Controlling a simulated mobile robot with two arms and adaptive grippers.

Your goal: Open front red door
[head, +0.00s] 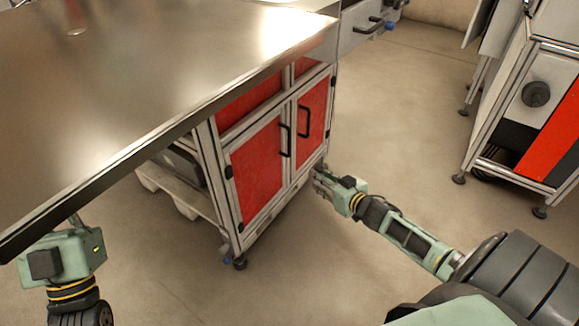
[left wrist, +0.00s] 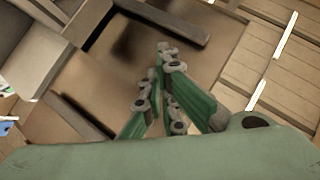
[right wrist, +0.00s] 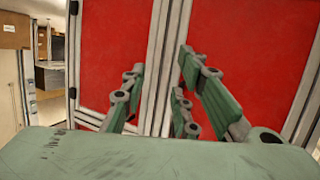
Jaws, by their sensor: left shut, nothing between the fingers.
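The cabinet under the metal table has two red doors in pale frames, both shut. The left red door (head: 257,172) has a black handle (head: 285,140) near its right edge. The right red door (head: 313,108) has its own black handle (head: 303,122) near its left edge. My right gripper (head: 318,183) is open and empty, low in front of the cabinet's right side. In the right wrist view, red panels (right wrist: 245,50) and a pale upright frame (right wrist: 163,60) lie beyond its fingers; no handle shows there. My left gripper (head: 76,220) is shut and empty beside the table's front edge.
The metal table top (head: 150,70) overhangs the cabinet on the left. A pallet (head: 170,190) stands beneath it. A white machine frame with a red panel (head: 550,130) stands at the right. The floor (head: 400,130) between is clear.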

